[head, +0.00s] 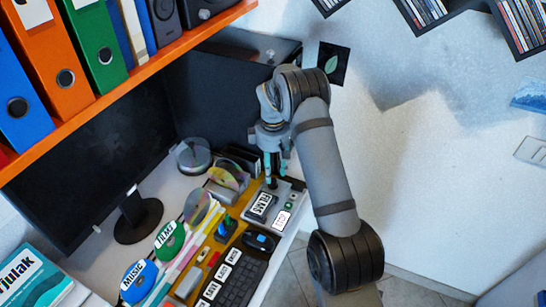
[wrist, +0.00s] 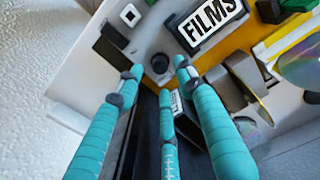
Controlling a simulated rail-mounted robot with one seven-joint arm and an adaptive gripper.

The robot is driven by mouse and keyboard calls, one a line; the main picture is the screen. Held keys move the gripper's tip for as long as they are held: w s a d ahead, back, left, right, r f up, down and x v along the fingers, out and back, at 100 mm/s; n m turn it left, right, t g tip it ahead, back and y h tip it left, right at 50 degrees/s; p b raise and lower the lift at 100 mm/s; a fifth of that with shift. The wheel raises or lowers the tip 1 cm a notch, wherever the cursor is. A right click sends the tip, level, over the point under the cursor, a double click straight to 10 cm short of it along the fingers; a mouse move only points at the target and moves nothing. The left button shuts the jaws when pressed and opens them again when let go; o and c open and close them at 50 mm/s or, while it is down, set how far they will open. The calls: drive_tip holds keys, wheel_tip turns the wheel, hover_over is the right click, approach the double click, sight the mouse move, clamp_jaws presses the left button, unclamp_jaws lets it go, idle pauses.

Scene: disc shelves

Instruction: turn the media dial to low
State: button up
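The media panel (head: 292,188) is a light grey box at the right end of the desk, with a "FILMS" plate (head: 262,205) on it. A small dark round knob (wrist: 160,63), which looks like the dial, stands on the panel in the wrist view. My gripper (head: 277,180) points down over the panel in the head view. In the wrist view its teal fingers (wrist: 158,76) are spread around the knob's near side, with gaps between fingertips and knob. I cannot tell the knob's setting or its exact distance from the tips. No "low" mark is readable.
A disc spindle (head: 193,156) and loose discs (head: 228,177) lie left of my gripper. A black keyboard (head: 234,280) and small coloured blocks (head: 225,228) are at the front. An orange shelf (head: 130,85) with binders overhangs the upper left. The white wall is close on the right.

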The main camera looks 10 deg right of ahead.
sight(273, 180)
wheel_tip(273, 180, up, 8)
drive_tip(key=shift+r, duration=0.2)
idle(0.4)
wheel_tip(273, 180, down, 12)
drive_tip(key=shift+r, duration=0.1)
idle(0.4)
drive_tip(key=shift+m, duration=0.3)
